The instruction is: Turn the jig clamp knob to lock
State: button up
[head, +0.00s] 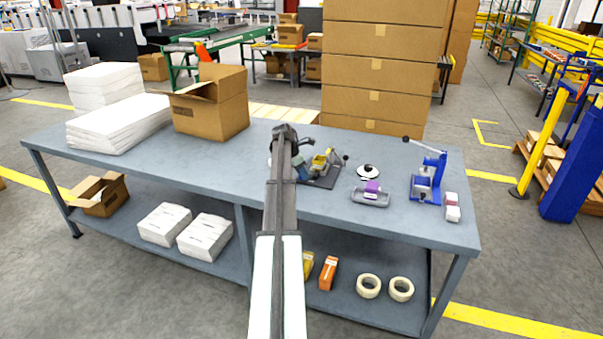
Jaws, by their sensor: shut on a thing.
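The jig (325,182) is a dark plate on the grey bench, with a yellow block (319,163), a blue-grey part and a small lever with a dark ball end on it. My arm reaches over the bench from the front, and my gripper (298,167) is at the jig's left side. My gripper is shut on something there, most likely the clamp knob. My own arm hides most of the fingers and the knob, so the knob's angle cannot be told.
Right of the jig are a white round item (368,171), a grey tray with a purple block (371,188) and a blue press (427,179). An open carton (211,108) and white sheet stacks (118,124) stand left. Tall cartons (375,75) rise behind the bench.

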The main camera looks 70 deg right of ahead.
jog(key=shift+m, duration=0.4)
jog(key=shift+c, duration=0.3)
jog(key=shift+w+d+m+g+y, duration=0.15)
jog(key=shift+m+g+y, duration=0.25)
jog(key=shift+m, duration=0.6)
jog(key=m+y, duration=0.1)
jog(key=m, duration=0.3)
jog(key=shift+d+m+g+y, duration=0.1)
jog(key=shift+m+g+y, duration=0.2)
jog(key=shift+y, duration=0.1)
jog(key=m+y, duration=0.1)
jog(key=m, duration=0.2)
jog(key=shift+d+m, duration=0.1)
jog(key=shift+m, duration=0.2)
jog(key=shift+m+t+y, duration=0.4)
jog(key=shift+m+y, duration=0.5)
jog(key=shift+m, duration=1)
jog(key=o, duration=1)
jog(key=shift+r, duration=0.1)
